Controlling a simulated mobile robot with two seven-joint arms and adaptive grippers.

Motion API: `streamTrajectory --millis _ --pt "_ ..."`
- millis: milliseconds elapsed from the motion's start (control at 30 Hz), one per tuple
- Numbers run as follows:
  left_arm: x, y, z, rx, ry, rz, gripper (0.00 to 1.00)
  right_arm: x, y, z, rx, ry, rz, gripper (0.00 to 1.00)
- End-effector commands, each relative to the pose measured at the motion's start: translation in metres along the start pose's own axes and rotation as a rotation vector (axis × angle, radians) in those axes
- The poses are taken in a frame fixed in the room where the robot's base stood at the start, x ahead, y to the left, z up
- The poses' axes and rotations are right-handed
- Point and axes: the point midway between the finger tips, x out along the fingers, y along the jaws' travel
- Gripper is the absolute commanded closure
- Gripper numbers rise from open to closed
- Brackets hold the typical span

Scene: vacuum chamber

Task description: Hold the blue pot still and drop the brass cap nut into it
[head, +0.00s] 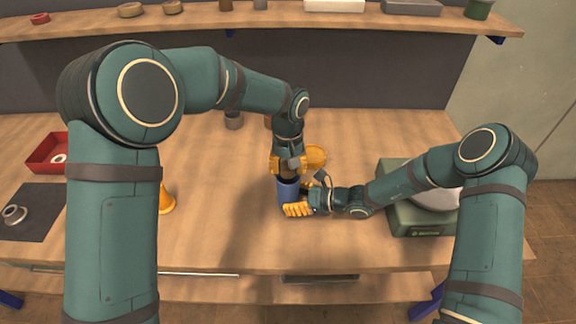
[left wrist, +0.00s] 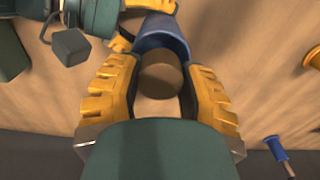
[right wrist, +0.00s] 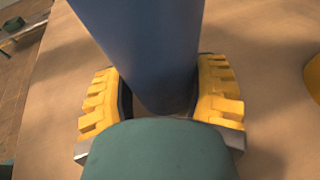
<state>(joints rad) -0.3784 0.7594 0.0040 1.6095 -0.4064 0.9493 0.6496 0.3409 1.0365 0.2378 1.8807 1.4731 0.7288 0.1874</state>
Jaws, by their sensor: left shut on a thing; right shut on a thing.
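The blue pot (head: 287,195) stands upright on the bench in the head view. It fills the middle of the right wrist view (right wrist: 155,45), with my right gripper (right wrist: 160,75) shut around its side. In the head view, my right gripper (head: 302,198) is low on the pot. My left gripper (head: 290,168) is just above the pot's mouth, pointing down. In the left wrist view, my left gripper (left wrist: 160,70) is shut on the brass cap nut (left wrist: 160,76), which looks brown and round. The pot's blue wall (left wrist: 161,36) shows just beyond the nut. The pot's inside is mostly hidden.
A red tray (head: 40,158) with a ring and a dark mat (head: 38,218) with a metal ring lie at left. An orange cone-like piece (head: 167,200) stands nearby. A green device (head: 415,220) stands at right. A shelf (head: 270,22) runs along the back.

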Motion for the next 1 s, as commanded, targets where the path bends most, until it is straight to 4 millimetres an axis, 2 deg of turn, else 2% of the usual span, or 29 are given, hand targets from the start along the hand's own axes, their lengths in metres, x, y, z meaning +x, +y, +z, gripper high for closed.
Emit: streamTrajectory --millis 467,500,567,767,867,1000 --pt "0.0037 0.0 0.0001 0.0 0.0 0.0 0.83 0.0 0.0 0.0001 0.0 0.0 0.0 0.61" --pt "0.0038 -0.0001 0.0001 0.0 0.0 0.0 0.47 0.0 0.0 0.0001 0.0 0.0 0.0 0.61" --pt "0.0037 0.0 0.0001 0.0 0.0 0.0 0.28 0.0 0.0 0.0001 0.0 0.0 0.0 0.61" --pt "0.0037 -0.0001 0.0001 0.0 0.0 0.0 0.28 0.0 0.0 0.0002 0.0 0.0 0.0 0.61" --pt "0.0038 -0.0001 0.0001 0.0 0.0 0.0 0.0 0.0 0.0 0.0002 0.0 0.0 0.0 0.61" --pt "0.0038 -0.0001 0.0001 0.0 0.0 0.0 0.0 0.0 0.0 0.0002 0.0 0.0 0.0 0.61"
